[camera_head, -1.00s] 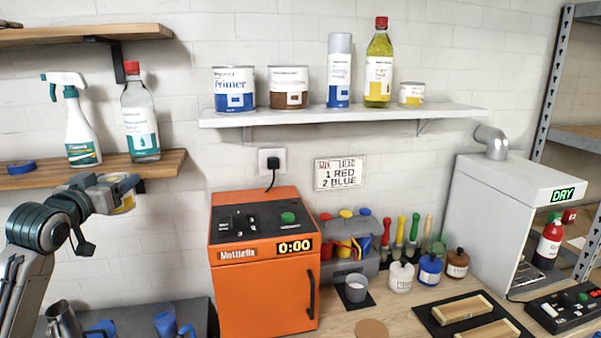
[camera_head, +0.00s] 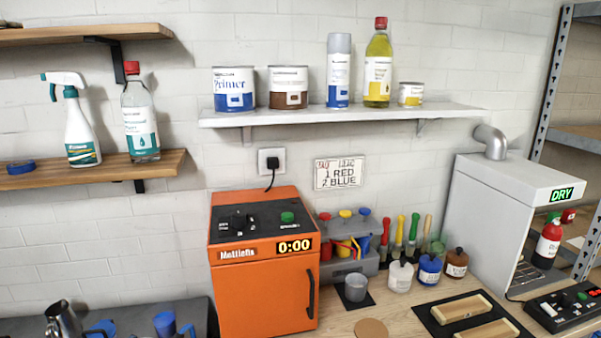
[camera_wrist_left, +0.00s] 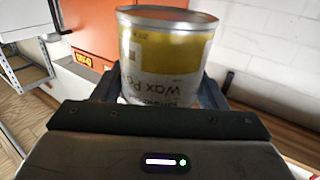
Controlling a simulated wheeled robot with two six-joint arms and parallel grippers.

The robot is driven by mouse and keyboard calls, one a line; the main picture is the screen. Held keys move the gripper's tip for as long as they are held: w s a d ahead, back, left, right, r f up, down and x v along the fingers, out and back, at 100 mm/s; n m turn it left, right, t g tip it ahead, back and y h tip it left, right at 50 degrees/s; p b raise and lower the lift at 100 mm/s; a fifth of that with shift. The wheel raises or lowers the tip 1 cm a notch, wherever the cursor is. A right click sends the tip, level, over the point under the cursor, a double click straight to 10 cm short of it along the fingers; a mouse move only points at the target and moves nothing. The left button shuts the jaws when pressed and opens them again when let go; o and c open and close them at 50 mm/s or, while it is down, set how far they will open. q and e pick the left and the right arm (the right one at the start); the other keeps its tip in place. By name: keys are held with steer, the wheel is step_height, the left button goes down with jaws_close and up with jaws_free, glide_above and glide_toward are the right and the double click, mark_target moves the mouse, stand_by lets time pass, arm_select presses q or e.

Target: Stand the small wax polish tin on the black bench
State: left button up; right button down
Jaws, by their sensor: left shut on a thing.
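The small wax polish tin (camera_wrist_left: 165,60), yellow and white with "Wax Po" readable on its label, fills the upper middle of the left wrist view. My left gripper (camera_wrist_left: 162,92) is shut on it, with a dark finger on each side of the tin's lower part. The tin looks upright relative to the gripper. Neither the tin nor my left arm shows in the head view now. The black bench (camera_head: 128,318) is a dark surface at the lower left of the head view. My right gripper is not in view.
The orange oven (camera_head: 262,290) stands at the bench's right. Above it is a wooden shelf (camera_head: 100,175) with a spray bottle (camera_head: 80,130). Another small yellow tin (camera_head: 411,94) stands on the white shelf.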

arm_select(q)
steer(key=s+d+f+n+y+b, duration=0.3)
steer(key=d+f, duration=0.4)
steer(key=d, duration=0.3)
steer(key=s+y+b, duration=0.1)
steer(key=s+y, duration=0.1)
steer(key=shift+s+d+f+t, duration=0.2)
steer(key=shift+s+d+t, duration=0.05)
steer(key=shift+s+t, duration=0.15)
stand_by(0.3)
steer(key=shift+d+r, duration=0.1)
